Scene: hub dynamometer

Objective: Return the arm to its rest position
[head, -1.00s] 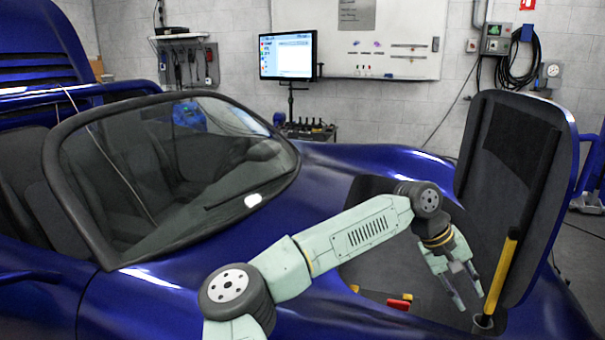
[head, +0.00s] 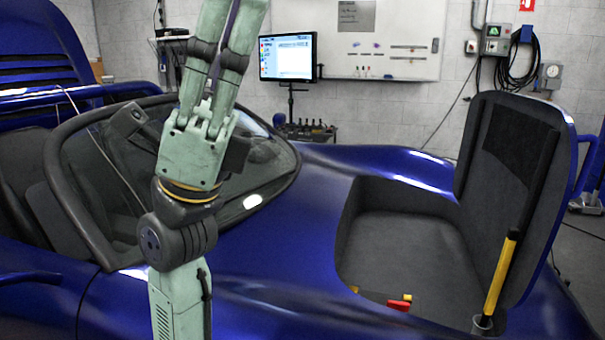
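My arm is folded up at left centre in the head view, in front of the car's windshield. My gripper (head: 228,30) points upward, close to the camera. The top edge of the picture cuts off the fingertips. The dark wrist joint (head: 180,235) is below the gripper, and a green arm link (head: 180,300) runs down out of the picture.
The blue car (head: 270,250) fills the foreground. Its open front compartment (head: 410,250) holds a small red and yellow item (head: 400,303). The raised lid (head: 520,180) has a yellow-and-black strut (head: 500,275). A monitor (head: 287,56) stands behind, near the wall.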

